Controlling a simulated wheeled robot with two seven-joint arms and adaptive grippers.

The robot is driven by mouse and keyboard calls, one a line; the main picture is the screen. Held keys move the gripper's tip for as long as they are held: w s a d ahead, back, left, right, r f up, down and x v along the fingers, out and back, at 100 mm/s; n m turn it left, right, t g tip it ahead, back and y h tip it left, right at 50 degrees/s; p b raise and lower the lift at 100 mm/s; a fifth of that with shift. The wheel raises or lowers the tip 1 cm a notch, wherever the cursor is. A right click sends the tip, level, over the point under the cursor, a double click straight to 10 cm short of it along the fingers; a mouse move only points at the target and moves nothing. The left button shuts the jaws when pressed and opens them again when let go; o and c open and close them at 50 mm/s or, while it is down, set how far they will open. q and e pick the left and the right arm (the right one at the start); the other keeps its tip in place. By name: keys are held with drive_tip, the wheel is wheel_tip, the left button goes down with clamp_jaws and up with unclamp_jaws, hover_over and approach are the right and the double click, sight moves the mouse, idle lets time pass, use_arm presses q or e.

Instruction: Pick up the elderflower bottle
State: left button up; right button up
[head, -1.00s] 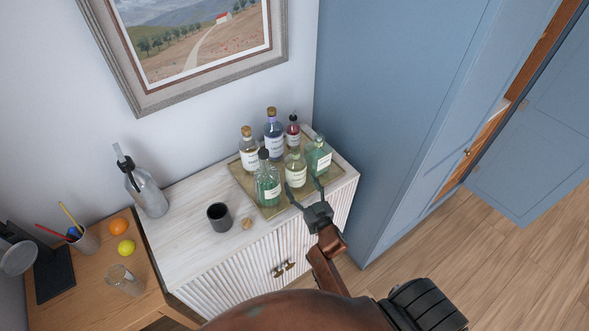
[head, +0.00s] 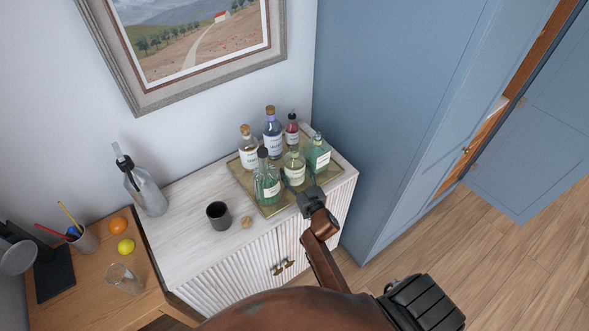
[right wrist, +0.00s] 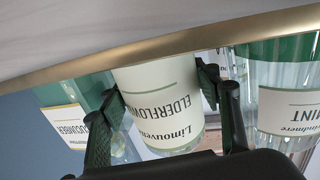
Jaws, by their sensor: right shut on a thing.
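The elderflower bottle (head: 294,172) has a cream label and stands in the front row of the tray, between two green bottles. In the right wrist view the elderflower bottle (right wrist: 162,95) shows upside down, its label filling the middle. My right gripper (right wrist: 158,92) is shut on it, one finger on each side of the label. In the head view my right gripper (head: 303,186) reaches it from the front right, its fingers mostly hidden. The bottle appears upright, with no clear gap above the tray. My left gripper is in neither view.
The mint bottle (right wrist: 285,95) and the cucumber bottle (right wrist: 85,115) stand close on either side. Several bottles share the brass-coloured tray (head: 240,178). A dark cup (head: 218,215) and a cork-coloured piece (head: 246,222) lie left of it. A blue cabinet wall (head: 385,110) rises at the right.

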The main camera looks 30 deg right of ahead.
drive_tip(key=c, duration=1.1)
drive_tip(key=shift+r, duration=0.15)
drive_tip(key=shift+c, duration=0.7)
drive_tip(key=shift+r, duration=0.15)
